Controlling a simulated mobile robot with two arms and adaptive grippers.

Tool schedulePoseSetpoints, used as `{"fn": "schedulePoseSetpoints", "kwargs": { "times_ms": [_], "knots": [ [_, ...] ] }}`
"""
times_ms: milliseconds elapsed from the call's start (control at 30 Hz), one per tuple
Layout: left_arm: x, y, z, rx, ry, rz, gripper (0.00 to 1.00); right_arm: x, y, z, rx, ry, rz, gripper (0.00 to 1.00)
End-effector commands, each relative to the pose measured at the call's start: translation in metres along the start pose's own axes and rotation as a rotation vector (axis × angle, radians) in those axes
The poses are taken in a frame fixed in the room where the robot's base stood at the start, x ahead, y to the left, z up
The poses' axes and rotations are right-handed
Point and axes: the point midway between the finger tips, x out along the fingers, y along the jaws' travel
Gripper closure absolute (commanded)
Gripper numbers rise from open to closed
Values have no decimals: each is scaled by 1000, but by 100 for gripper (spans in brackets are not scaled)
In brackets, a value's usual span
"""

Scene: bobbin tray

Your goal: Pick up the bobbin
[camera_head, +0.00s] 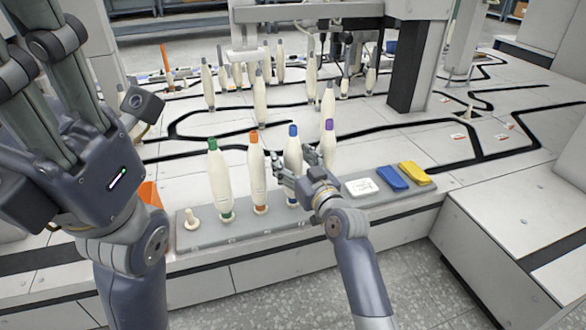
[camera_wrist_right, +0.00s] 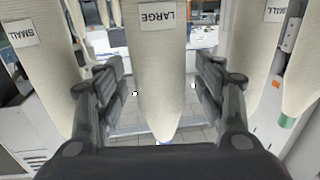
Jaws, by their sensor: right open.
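A row of cream bobbins stands upright on a grey tray (camera_head: 240,236). One has green ends (camera_head: 219,180), one orange ends (camera_head: 257,170), one a blue top (camera_head: 293,150), and one a purple top (camera_head: 328,140). My right gripper (camera_head: 293,167) is open at the blue-topped bobbin. In the right wrist view, a bobbin labelled LARGE (camera_wrist_right: 157,70) with a bluish tip stands between the open fingers, with gaps on both sides. My left gripper (camera_head: 55,75) is at the upper left, away from the tray; its fingertips are not clearly seen.
An empty peg (camera_head: 191,218) stands at the tray's left end. A white card (camera_head: 361,187), a blue block (camera_head: 392,178) and a yellow block (camera_head: 414,173) lie at the right end. More bobbins (camera_head: 260,98) and machine posts stand behind. Neighbouring bobbins flank the right gripper closely.

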Motion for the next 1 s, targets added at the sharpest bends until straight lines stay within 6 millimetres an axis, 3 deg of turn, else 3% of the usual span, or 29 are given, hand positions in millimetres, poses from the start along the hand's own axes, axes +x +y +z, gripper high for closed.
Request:
{"fn": "schedulePoseSetpoints", "kwargs": {
  "times_ms": [100,133,333,733,900,1000],
  "knots": [
    [0,0,0,0,0,0,60,0,0,0,0,0,0,37],
    [0,0,0,0,0,0,60,0,0,0,0,0,0,42],
    [0,0,0,0,0,0,60,0,0,0,0,0,0,87],
    [2,0,0,-1,2,-1,60,0,0,-3,0,1,0,88],
    [6,-2,2,-2,1,-5,60,0,0,-15,-1,2,0,88],
    [-6,-4,14,-5,-50,-15,60,0,0,-26,0,2,0,88]
  ]
}}
